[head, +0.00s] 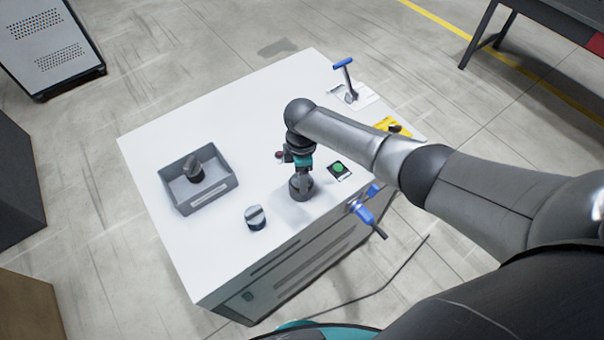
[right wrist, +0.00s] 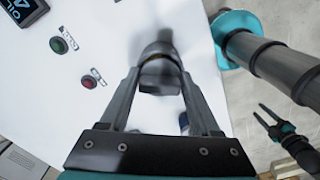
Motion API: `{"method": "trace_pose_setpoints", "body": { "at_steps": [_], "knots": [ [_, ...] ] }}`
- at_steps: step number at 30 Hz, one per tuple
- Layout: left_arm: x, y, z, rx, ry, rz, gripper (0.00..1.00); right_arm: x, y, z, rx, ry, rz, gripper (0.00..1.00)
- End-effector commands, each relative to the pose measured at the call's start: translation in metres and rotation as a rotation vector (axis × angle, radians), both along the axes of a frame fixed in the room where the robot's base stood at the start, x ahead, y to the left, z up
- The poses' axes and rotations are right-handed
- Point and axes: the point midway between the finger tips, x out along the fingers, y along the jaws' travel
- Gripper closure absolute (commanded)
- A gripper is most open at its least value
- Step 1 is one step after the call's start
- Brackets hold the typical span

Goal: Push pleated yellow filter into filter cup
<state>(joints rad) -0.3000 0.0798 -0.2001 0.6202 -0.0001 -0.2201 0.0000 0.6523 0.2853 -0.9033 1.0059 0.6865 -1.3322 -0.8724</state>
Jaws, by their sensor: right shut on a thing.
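My right gripper (head: 303,172) reaches down over the white table. In the right wrist view its two fingers (right wrist: 160,82) close on a dark grey cylindrical part (right wrist: 160,68), whose outline is blurred. In the head view this dark grey part (head: 301,189) appears upright, at or just above the table top. I cannot tell whether it is the filter cup. No pleated yellow filter can be made out in either view. My left gripper (right wrist: 262,114) shows at the right edge of the right wrist view, with its two fingers apart and empty, over the floor.
A grey bin (head: 170,198) holds a dark knobbed part (head: 195,170). A similar part (head: 256,217) stands near the front edge. The far-left table is clear.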

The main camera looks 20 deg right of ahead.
Motion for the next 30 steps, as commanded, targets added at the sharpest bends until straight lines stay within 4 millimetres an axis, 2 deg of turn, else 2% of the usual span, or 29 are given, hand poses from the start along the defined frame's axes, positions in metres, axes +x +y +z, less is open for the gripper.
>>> {"method": "trace_pose_setpoints", "body": {
  "at_steps": [30],
  "knots": [
    [0.0,0.0,0.0031,0.0,0.0,0.0,0.52,0.0003,0.0007,0.0002,0.001,0.0,0.0,0.94]
  ]
}}
